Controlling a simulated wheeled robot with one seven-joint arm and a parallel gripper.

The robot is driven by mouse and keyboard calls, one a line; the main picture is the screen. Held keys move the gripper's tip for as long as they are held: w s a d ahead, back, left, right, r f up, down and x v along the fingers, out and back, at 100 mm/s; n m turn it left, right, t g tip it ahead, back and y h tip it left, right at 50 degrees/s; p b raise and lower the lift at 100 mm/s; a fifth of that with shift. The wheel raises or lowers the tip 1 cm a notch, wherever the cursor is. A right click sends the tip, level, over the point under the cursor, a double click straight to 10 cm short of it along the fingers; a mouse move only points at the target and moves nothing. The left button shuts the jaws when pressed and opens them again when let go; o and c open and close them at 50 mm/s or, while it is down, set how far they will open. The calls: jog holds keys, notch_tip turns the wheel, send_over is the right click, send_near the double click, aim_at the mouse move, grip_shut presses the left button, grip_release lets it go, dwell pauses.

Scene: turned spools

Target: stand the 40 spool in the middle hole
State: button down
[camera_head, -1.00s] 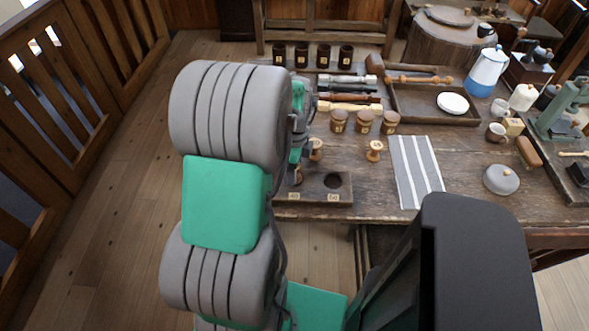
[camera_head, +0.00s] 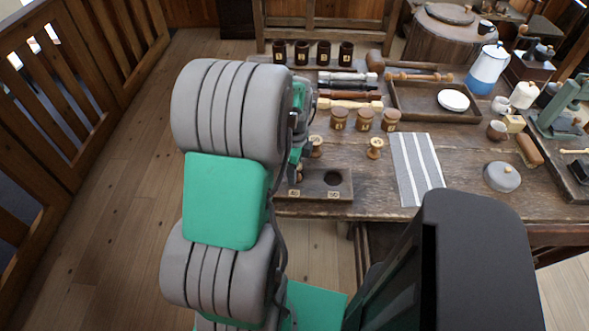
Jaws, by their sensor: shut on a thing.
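The dark wooden block with holes (camera_head: 345,190) lies at the table's front edge. Its right hole (camera_head: 333,178) is open and empty, and small number tags show on its front face. My arm hides the block's left part. My gripper (camera_head: 297,163) is over the block, left of that open hole, mostly hidden by my arm. It is shut on a small brown wooden spool (camera_head: 298,174), of which only a sliver shows; its number cannot be read. Whether the spool is in a hole or above it, I cannot tell.
Several lidded wooden jars (camera_head: 364,120) stand behind the spools, with turned rods behind them. Bare table lies between block and cloth.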

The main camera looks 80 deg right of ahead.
jog(key=shift+f, duration=0.1)
jog(key=c, duration=1.1)
grip_release()
jog(key=shift+c, duration=0.2)
jog(key=shift+o, duration=1.3)
jog(key=shift+a+f, duration=0.1)
jog(key=shift+o, duration=0.2)
jog(key=o, duration=0.4)
jog(key=shift+a+f, duration=0.1)
jog(key=shift+o, duration=0.2)
jog(key=r+p, duration=0.4)
jog(key=r, duration=0.1)
jog(key=r+p, duration=0.3)
jog(key=r, duration=0.2)
jog(key=shift+d+r+p, duration=0.2)
jog(key=shift+r+p, duration=0.1)
jog(key=shift+p, duration=0.05)
